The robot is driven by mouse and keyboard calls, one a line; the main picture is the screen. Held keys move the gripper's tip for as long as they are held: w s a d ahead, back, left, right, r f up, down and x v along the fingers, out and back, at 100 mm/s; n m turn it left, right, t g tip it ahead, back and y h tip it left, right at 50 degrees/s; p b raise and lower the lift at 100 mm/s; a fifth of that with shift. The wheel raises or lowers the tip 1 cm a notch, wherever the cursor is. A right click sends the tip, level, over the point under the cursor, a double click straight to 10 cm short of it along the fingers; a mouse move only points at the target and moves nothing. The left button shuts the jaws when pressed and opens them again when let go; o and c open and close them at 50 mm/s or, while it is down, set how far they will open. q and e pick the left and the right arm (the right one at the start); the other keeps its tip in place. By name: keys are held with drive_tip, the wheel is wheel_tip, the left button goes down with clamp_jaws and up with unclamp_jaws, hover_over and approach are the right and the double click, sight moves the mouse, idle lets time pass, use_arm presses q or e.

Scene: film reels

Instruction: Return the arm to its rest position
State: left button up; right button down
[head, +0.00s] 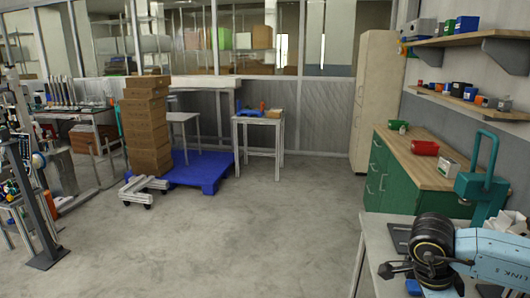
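My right arm (490,255), light blue, comes in from the lower right over the near grey table. A black ribbed round part (433,238) sits at its end; I cannot tell whether it is a film reel or part of my wrist. Small dark and blue pieces show beside and below it, and I cannot make out my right gripper's fingers or whether they hold anything. My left arm and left gripper are not in view. No other film reel can be made out.
The near table (375,235) carries a teal upright device (483,185). Behind it stands a green cabinet (385,180) with a wooden top, below wall shelves (490,38). A blue pallet (200,172) and stacked boxes (146,125) stand at left. The middle floor is clear.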

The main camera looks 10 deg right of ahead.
drive_tip(key=shift+b+x, duration=0.5)
drive_tip(key=shift+x, duration=0.7)
drive_tip(key=shift+w+a, duration=0.1)
drive_tip(key=shift+a, duration=0.1)
